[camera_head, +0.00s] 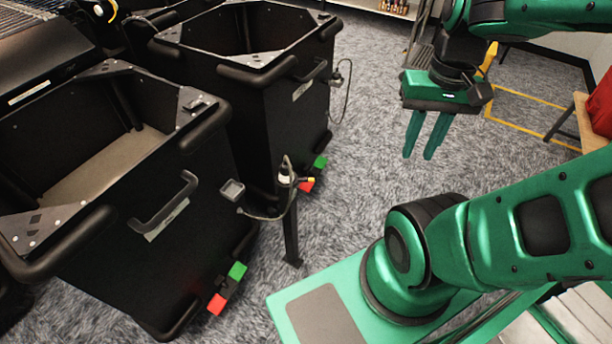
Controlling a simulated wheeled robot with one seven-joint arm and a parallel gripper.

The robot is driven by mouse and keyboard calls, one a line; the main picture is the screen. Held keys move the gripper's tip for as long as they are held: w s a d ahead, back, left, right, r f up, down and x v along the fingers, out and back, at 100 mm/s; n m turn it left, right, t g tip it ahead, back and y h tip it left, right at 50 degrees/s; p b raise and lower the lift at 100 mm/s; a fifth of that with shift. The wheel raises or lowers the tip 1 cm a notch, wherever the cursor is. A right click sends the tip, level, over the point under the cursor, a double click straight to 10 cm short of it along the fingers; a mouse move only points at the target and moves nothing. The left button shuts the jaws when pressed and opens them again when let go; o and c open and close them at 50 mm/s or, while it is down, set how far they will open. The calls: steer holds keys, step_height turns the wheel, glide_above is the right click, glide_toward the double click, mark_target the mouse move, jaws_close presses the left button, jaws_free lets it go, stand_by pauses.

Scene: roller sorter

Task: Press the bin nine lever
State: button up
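Two black bins stand on the left: a near bin (130,245) and a farther bin (270,115). Each has a green pedal and a red pedal low at its front corner: green (237,271) and red (216,304) on the near bin, green (320,162) and red (306,184) on the farther one. The bin labels are too small to read, so I cannot tell which is bin nine or which part is its lever. My green gripper (421,155) hangs pointing down, right of the bins and apart from them. Its fingers are parted with nothing between them.
Grey carpet lies open between the bins and my gripper. A wooden-topped stand (590,125) with something red is at the right edge. Rollers (20,18) show at top left.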

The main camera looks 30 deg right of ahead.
steer(key=shift+w+r, duration=0.2)
jaws_close()
steer(key=w+f+g, duration=0.1)
steer(key=w+f, duration=0.1)
steer(key=w, duration=0.7)
steer(key=w+f, duration=0.2)
steer(key=w, duration=0.6)
steer(key=w+a+f, duration=0.3)
steer(key=w+f, duration=0.4)
steer(key=w, duration=0.1)
steer(key=w+a+f+n+g+y, duration=0.1)
steer(key=w+a+f, duration=0.3)
steer(key=w+f, duration=0.3)
steer(key=shift+w+a+f, duration=0.15)
steer(key=shift+w+f, duration=0.25)
steer(key=shift+f, duration=0.2)
